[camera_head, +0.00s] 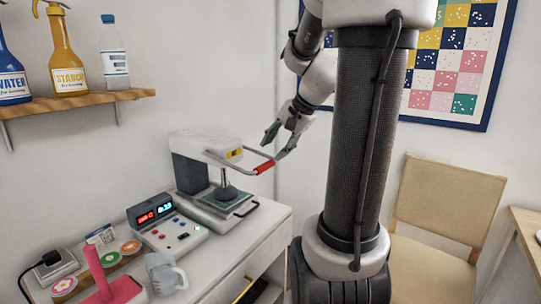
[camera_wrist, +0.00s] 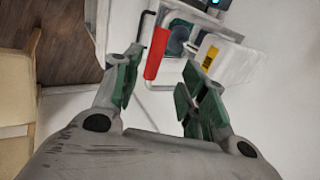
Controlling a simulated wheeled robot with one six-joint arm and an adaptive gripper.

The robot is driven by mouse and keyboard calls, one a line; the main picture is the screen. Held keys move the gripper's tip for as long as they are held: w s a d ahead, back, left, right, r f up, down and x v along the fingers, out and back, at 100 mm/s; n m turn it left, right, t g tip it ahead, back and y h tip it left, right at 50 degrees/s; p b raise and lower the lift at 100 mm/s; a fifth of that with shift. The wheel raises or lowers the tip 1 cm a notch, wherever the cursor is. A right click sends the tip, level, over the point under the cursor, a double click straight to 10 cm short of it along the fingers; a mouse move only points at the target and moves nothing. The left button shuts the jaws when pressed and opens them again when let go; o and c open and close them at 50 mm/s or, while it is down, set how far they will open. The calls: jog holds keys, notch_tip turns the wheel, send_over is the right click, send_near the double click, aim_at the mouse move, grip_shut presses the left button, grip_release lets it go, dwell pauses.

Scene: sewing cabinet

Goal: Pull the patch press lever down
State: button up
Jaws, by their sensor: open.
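The patch press (camera_head: 205,147) stands on the cabinet top, with a white head over a dark round plate and a flat base. Its lever is a light bent bar with a red grip (camera_head: 264,167), standing out in front of the head at about the head's height. My gripper (camera_head: 274,146) is open just above and beside the red grip. In the wrist view the red grip (camera_wrist: 157,53) shows between the two green-padded fingers of my gripper (camera_wrist: 160,64), nearer the left finger. I cannot tell whether a finger touches it.
A control box (camera_head: 168,229) with lit displays stands left of the press. A grey mug (camera_head: 165,272), a pink stand (camera_head: 100,272) and several coloured discs are on the cabinet's left part. A shelf (camera_head: 78,103) with bottles hangs above. A chair (camera_head: 442,205) stands at right.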

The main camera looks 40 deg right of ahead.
jog(key=v, duration=0.7)
dwell(0.4)
jog(key=s+a+f+n+g+h, duration=0.2)
jog(key=s+a+f+n, duration=0.4)
jog(key=s+a+n, duration=0.5)
jog(key=shift+s+a+n, duration=0.2)
jog(key=shift+s+n, duration=0.7)
jog(key=shift+n, duration=0.6)
